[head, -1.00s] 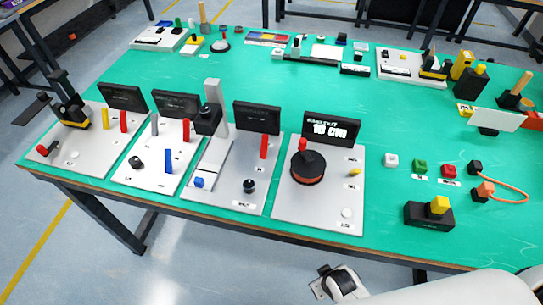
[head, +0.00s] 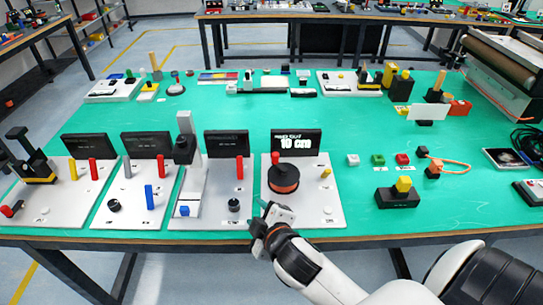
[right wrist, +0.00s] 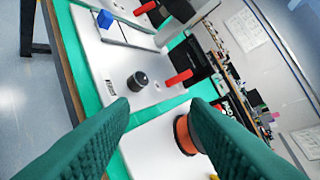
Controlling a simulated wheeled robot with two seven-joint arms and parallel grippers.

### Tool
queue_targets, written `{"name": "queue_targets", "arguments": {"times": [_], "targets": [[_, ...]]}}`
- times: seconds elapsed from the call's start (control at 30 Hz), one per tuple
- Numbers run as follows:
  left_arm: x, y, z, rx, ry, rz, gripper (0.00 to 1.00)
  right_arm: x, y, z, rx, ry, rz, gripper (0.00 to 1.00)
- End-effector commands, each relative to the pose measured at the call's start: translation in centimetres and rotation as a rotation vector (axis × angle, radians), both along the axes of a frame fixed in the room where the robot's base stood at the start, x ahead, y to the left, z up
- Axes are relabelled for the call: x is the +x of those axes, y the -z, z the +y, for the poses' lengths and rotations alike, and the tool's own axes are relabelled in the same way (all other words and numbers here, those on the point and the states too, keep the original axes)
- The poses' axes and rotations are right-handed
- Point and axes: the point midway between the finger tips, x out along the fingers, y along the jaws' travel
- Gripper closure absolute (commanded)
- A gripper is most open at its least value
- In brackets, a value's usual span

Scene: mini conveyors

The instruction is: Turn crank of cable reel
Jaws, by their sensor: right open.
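The cable reel (head: 284,182) is a black disc with an orange band on the rightmost light grey panel (head: 315,213). Its red crank handle (head: 276,162) stands up at the disc's back left. The black display (head: 296,142) behind it reads 10 cm. My right gripper (head: 264,212) is at the panel's front left edge, in front of the reel and apart from it. In the right wrist view, the gripper (right wrist: 159,104) is open with nothing between its green fingers. The reel's orange band (right wrist: 184,136) shows there, partly hidden by the right finger; the crank is hidden. My left gripper is not in view.
A neighbouring panel with a black knob (head: 234,205) and red lever (head: 240,168) stands just left. A black box with a yellow button (head: 403,185) lies to the right. The green mat (head: 365,215) is clear between them.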

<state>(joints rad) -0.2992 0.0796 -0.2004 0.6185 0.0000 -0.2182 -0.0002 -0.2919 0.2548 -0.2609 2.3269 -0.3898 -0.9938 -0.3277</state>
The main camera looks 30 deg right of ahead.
Motion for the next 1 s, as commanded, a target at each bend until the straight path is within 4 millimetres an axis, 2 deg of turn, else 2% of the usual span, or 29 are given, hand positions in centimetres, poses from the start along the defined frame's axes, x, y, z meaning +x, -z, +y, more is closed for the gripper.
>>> {"name": "queue_targets", "arguments": {"times": [0.03, 0.1, 0.17, 0.2, 0.3, 0.4, 0.47, 0.53, 0.6, 0.7, 0.73, 0.77, 0.87, 0.97, 1.0], "targets": [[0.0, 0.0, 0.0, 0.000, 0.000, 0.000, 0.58, 1.8, -2.0, 0.5, -0.089, -0.055, -0.095, 0.57], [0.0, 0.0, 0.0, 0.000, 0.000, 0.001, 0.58, 4.0, -5.2, 1.4, -0.240, -0.139, -0.242, 0.57], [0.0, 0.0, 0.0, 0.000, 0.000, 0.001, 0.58, 5.6, -8.2, 2.7, -0.397, -0.218, -0.383, 0.57], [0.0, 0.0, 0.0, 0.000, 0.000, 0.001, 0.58, 6.5, -10.5, 3.8, -0.517, -0.274, -0.488, 0.57], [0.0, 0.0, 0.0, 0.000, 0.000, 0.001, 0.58, 7.7, -15.5, 7.6, -0.860, -0.421, -0.756, 0.57], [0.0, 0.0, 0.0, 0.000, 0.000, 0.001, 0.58, 7.4, -18.5, 11.8, -1.230, -0.562, -1.012, 0.57], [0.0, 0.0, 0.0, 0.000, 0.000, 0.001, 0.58, 6.9, -19.3, 14.2, -1.460, -0.643, -1.155, 0.57], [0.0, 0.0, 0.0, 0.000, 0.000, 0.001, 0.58, 6.3, -19.0, 16.6, -1.733, -0.742, -1.312, 0.57], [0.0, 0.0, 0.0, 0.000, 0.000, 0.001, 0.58, 5.9, -17.7, 18.2, -2.011, -0.847, -1.456, 0.57], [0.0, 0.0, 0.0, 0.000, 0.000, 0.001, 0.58, 6.1, -14.4, 18.6, -2.405, -1.027, -1.630, 0.57], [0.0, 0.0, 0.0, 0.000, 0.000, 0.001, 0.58, 6.3, -13.3, 18.2, 2.403, 1.039, 1.594, 0.57], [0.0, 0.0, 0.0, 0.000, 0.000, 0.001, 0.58, 6.7, -12.1, 17.6, 2.308, 1.017, 1.500, 0.57], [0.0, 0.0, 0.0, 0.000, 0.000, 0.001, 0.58, 8.5, -8.6, 13.7, 1.978, 0.973, 1.195, 0.57], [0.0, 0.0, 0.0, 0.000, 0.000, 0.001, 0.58, 10.9, -6.4, 7.4, 1.649, 0.973, 0.917, 0.57], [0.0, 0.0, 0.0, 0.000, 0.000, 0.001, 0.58, 11.7, -6.0, 4.5, 1.524, 0.987, 0.820, 0.57]]}}
